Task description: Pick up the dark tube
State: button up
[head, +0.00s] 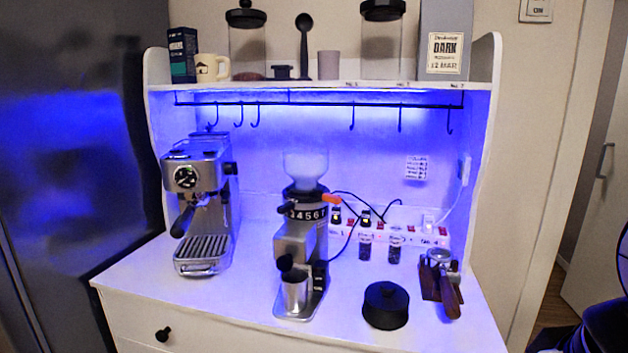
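Two small clear tubes with dark contents stand upright on the white countertop (255,300), right of the grinder. The left tube (365,248) and the right tube (395,248) are side by side with a small gap. Both look dark inside; I cannot tell which is the darker one. Small labels near them are too small to read. My gripper is not recognisable in the head view.
The grinder (300,240) stands left of the tubes, the espresso machine (203,190) farther left. A black round lidded container (386,306) is in front, and a portafilter on a stand (441,280) is to the right. A power strip (410,237) with cables lies behind. Hooks hang above.

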aim_at(395, 239)
jog(key=i+j+u, duration=0.55)
jog(key=i, duration=0.3)
